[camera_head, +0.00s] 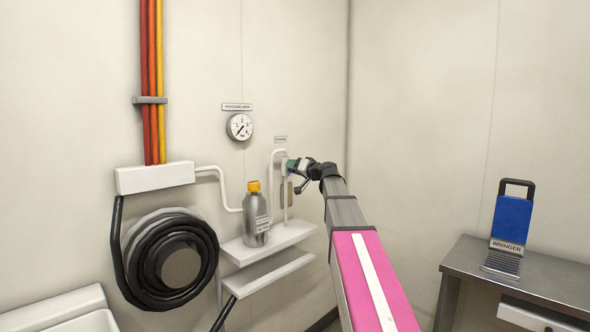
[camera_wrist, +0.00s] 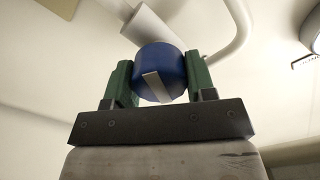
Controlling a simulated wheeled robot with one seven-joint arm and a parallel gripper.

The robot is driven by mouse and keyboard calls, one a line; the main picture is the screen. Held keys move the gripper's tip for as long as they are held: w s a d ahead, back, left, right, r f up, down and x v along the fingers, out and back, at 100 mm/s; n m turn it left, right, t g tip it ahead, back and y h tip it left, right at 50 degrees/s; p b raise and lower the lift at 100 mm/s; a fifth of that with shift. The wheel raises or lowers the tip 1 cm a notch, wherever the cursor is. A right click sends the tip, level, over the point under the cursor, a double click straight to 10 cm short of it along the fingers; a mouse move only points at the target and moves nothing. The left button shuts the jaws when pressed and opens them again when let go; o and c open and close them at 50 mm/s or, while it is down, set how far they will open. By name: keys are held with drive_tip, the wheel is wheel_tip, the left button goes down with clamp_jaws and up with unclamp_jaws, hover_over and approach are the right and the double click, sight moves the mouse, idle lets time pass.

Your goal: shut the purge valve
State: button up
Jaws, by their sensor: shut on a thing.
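The purge valve shows in the wrist view as a round blue knob (camera_wrist: 161,62) with a pale stripe on its face. It sits at the end of white piping (camera_wrist: 152,28). My gripper (camera_wrist: 160,80) has its two green fingers on either side of the knob, shut on it. The stripe runs slightly tilted from upright. In the head view my gripper (camera_head: 288,165) is at the white pipe loop (camera_head: 272,170) on the wall, below a small label (camera_head: 280,139). The knob is hidden there by my gripper.
A grey bottle with a yellow cap (camera_head: 255,220) stands on a white shelf (camera_head: 290,235) left of my arm. A round gauge (camera_head: 239,127) hangs above. A coiled black hose (camera_head: 150,270) is at left. A metal table (camera_head: 530,272) with a blue wringer (camera_head: 511,218) stands at right.

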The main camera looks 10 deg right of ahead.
drive_tip(key=m, duration=1.2)
drive_tip(key=shift+f+m, duration=0.15)
drive_tip(key=shift+m, duration=0.15)
idle(0.4)
drive_tip(key=o, duration=0.9)
drive_tip(key=v, duration=1.1)
drive_tip(key=shift+w, duration=0.1)
